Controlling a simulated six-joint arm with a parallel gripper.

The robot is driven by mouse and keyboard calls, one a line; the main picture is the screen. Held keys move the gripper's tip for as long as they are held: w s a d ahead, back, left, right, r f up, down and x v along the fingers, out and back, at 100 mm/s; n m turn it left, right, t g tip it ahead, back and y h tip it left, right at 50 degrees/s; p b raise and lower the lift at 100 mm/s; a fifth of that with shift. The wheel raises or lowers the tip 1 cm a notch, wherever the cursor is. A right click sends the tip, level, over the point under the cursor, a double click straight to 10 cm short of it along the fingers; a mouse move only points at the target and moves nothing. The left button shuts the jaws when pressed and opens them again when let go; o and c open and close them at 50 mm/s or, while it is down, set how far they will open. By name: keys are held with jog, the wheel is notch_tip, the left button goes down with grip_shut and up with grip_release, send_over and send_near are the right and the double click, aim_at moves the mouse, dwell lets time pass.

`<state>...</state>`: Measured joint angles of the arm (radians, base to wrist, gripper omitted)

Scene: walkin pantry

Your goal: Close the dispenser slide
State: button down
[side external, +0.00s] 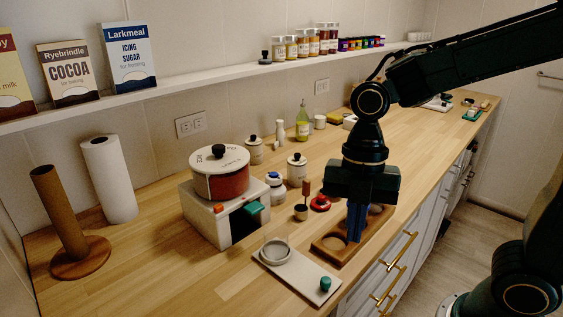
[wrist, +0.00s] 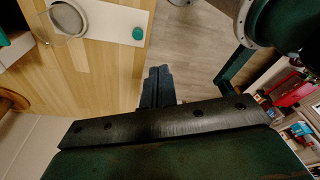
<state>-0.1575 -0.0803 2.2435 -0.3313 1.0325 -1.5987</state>
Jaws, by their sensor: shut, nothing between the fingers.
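The dispenser (side external: 207,222) is a pale box with a dark front opening, carrying a red-brown drum (side external: 228,183) with a cream lid. A teal tab (side external: 256,208), apparently its slide, sticks out at the front above the opening. How far the slide is out is hard to tell. My gripper (side external: 355,238) is to the right of the dispenser, apart from it, pointing down over or near the wooden tray. Its blue fingers are together and empty. They also show together in the wrist view (wrist: 157,75).
A pale plate (side external: 300,272) with a round sieve (side external: 276,251) and teal knob (side external: 325,284) lies in front of the dispenser. A wooden tray (side external: 328,249) is under my gripper. Jars, a small scoop cup (side external: 301,212) and a red ring (side external: 320,203) stand between dispenser and gripper.

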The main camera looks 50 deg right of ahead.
jog(key=shift+w+a+f+n+g, duration=0.15)
jog(key=shift+a+f+n+g, duration=0.3)
jog(key=shift+n, duration=0.8)
jog(key=shift+w+a+f+n+g, duration=0.25)
jog(key=shift+a+f+n, duration=0.35)
jog(key=shift+n, duration=0.7)
jog(key=shift+w+a+f+n+g, duration=0.1)
jog(key=shift+a+f+n+g, duration=0.45)
jog(key=shift+n, duration=0.7)
jog(key=shift+d+f, duration=0.15)
jog(key=shift+f, duration=0.05)
send_near(328, 295)
jog(key=s+f, duration=0.1)
jog(key=s+a+f, duration=0.1)
jog(key=s+f, duration=0.1)
jog(key=s+a+f, duration=0.1)
jog(key=s+f, duration=0.1)
jog(key=shift+s+a+f, duration=0.1)
jog(key=shift+a, duration=0.1)
jog(key=shift+w+d, duration=0.2)
jog(key=shift+w, duration=0.3)
jog(key=shift+w+d, duration=0.25)
jog(key=shift+w, duration=0.2)
